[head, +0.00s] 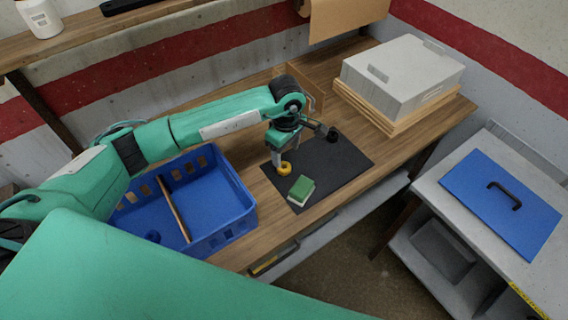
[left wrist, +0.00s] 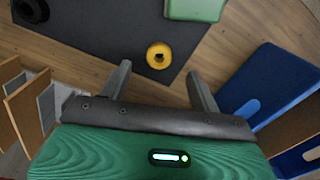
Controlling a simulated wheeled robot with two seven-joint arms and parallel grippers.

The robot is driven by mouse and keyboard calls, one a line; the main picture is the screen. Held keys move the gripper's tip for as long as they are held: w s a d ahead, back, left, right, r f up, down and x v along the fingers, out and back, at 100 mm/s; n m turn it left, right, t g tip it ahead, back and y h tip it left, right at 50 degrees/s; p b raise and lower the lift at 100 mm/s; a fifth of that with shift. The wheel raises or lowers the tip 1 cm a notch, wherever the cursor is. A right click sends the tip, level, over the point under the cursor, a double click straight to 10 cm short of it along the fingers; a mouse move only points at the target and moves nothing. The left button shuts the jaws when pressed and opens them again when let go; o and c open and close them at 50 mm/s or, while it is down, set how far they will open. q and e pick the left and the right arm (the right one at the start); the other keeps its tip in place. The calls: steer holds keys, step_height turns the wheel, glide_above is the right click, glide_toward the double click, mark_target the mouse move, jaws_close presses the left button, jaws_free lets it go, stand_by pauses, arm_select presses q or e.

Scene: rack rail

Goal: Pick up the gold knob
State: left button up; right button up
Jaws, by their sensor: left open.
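The gold knob (head: 285,169) is a small round yellow piece on the black mat (head: 335,165) near its left edge. In the left wrist view the knob (left wrist: 159,56) shows a dark centre and lies just beyond the fingertips, in line with the space between them. My left gripper (head: 279,161) points down close to the knob, and its fingers partly overlap the knob in the head view. In the left wrist view the gripper (left wrist: 159,70) has its two fingers wide apart with nothing between them. My right gripper is not in view.
A green block (head: 301,190) lies on the mat near the knob. A dark round piece (head: 333,134) stands towards the mat's far side. A blue crate (head: 245,215) with a divider stands to the left. A grey box (head: 400,85) sits on wooden boards at the back right.

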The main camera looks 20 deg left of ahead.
mark_target(284, 166)
arm_select(q)
steer(key=shift+f+p, duration=0.35)
steer(key=shift+f, duration=0.6)
steer(key=f, duration=0.1)
steer(key=f+p, duration=0.2)
steer(key=f, duration=0.1)
steer(key=shift+w+a, duration=0.1)
steer(key=shift+a, duration=0.25)
steer(key=shift+f, duration=0.35)
steer(key=shift+c, duration=0.6)
steer(key=c, duration=1)
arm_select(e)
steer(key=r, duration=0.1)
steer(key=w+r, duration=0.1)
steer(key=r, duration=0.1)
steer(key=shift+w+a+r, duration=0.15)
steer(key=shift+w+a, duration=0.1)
